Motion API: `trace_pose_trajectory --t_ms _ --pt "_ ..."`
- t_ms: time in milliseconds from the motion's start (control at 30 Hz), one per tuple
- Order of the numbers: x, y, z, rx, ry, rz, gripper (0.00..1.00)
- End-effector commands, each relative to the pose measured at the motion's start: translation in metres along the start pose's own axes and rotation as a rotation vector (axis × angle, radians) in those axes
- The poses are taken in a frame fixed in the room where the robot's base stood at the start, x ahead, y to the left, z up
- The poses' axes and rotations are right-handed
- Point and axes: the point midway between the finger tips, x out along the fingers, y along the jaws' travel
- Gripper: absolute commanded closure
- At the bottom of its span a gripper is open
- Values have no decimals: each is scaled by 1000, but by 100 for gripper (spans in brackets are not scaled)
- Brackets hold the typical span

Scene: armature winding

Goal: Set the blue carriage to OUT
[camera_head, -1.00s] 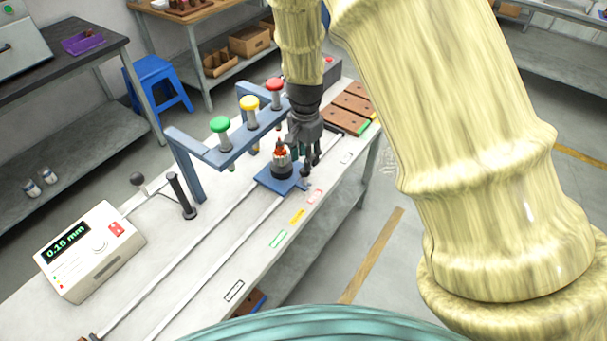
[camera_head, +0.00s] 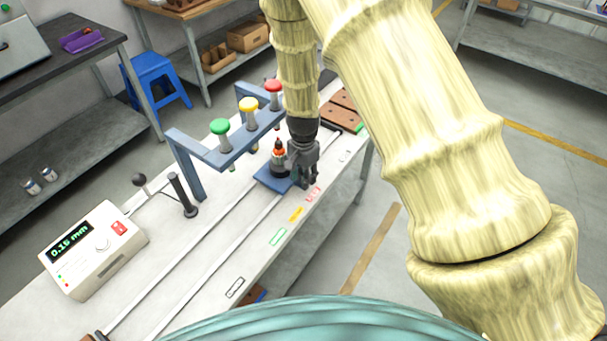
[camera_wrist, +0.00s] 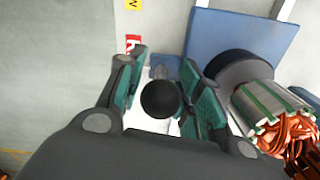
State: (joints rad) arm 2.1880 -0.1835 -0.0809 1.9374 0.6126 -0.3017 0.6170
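The blue carriage (camera_head: 268,181) sits on the bench rails below the post frame, carrying an upright armature with copper windings (camera_head: 279,160). In the wrist view its blue plate (camera_wrist: 235,38) fills the upper right, with the armature (camera_wrist: 265,105) at the right edge. My gripper (camera_head: 303,184) is low at the carriage's front right corner. In the wrist view my gripper (camera_wrist: 158,92) is open, its teal-padded fingers on either side of a round black knob (camera_wrist: 160,99) beside the carriage. A gap shows on the knob's left; contact on its right is unclear.
A blue frame (camera_head: 225,150) with green, yellow and red buttons stands behind the carriage. Coloured markings, including a yellow one (camera_head: 296,214), line the bench front. The rails toward the front left are clear.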

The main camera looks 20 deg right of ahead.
Motion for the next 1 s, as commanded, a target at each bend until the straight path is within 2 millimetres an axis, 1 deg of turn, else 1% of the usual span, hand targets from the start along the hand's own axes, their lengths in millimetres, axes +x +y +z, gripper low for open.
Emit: trace_pose_trajectory --t_ms 200,233,367,400,433,633,767,867,1000 --pt "0 0 0 0 0 0 65" --pt "0 0 0 0 0 0 67" --pt "0 0 0 0 0 0 90" --pt "0 0 0 0 0 0 98" --pt "0 0 0 0 0 0 100" --pt "0 0 -1 0 0 -1 100" --pt "0 -2 -6 1 1 -2 100" --pt "-1 -4 -15 0 2 -3 100" --pt "-2 -8 -34 3 3 -5 100"
